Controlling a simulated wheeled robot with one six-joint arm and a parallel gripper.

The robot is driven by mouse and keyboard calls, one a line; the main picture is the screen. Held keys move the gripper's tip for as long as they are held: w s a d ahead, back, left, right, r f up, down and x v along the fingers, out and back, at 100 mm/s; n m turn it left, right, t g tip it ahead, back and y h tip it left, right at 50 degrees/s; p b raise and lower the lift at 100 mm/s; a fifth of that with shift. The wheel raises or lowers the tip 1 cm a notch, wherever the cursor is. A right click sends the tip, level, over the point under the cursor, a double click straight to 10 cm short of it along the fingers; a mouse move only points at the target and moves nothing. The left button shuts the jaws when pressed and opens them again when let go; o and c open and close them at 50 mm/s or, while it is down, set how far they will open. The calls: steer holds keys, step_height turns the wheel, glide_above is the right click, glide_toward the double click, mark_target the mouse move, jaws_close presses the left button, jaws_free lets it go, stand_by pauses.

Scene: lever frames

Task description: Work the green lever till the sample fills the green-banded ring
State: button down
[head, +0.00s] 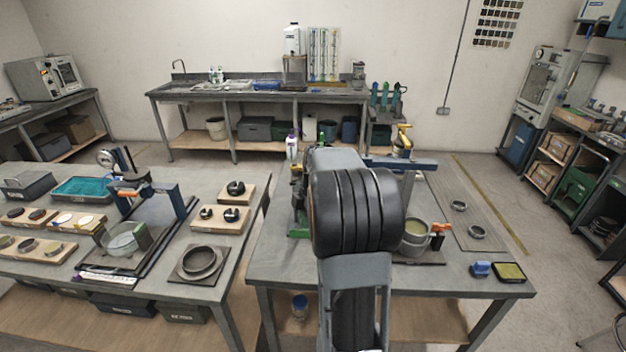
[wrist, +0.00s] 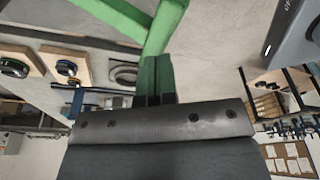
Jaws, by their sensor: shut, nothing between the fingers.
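In the wrist view, my gripper (wrist: 156,75) has its two fingers together with nothing between them. Green bars (wrist: 120,15) cross the top of this view close beyond the fingertips; they look like part of the green lever or its frame. I cannot tell whether the fingers touch them. In the head view my arm hides my gripper and most of the green lever frame. Only a green base piece (head: 298,234) shows left of the arm. I cannot make out the sample or the green-banded ring.
A cylindrical vessel (head: 415,238) stands right of my arm, below a blue beam (head: 400,163). Two small grey rings (head: 477,232) lie on the right of the table (head: 470,281). A blue block (head: 480,269) and a yellow-topped pad (head: 510,272) are at the front right. A cluttered table stands left.

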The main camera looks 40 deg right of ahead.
step_height(320, 180, down, 10)
steer(key=s+a+b, duration=0.1)
steer(key=b, duration=0.7)
stand_by(0.6)
steer(key=shift+r, duration=0.15)
steer(key=r+p, duration=0.3)
steer(key=r, duration=0.1)
steer(key=w+d+r+p, duration=0.1)
steer(key=r+p, duration=0.3)
steer(key=r, duration=0.1)
steer(key=r+p, duration=0.4)
steer(key=r, duration=0.1)
steer(key=shift+w+d+r, duration=0.15)
steer(key=shift+w+r, duration=0.05)
steer(key=shift+r, duration=0.05)
stand_by(0.8)
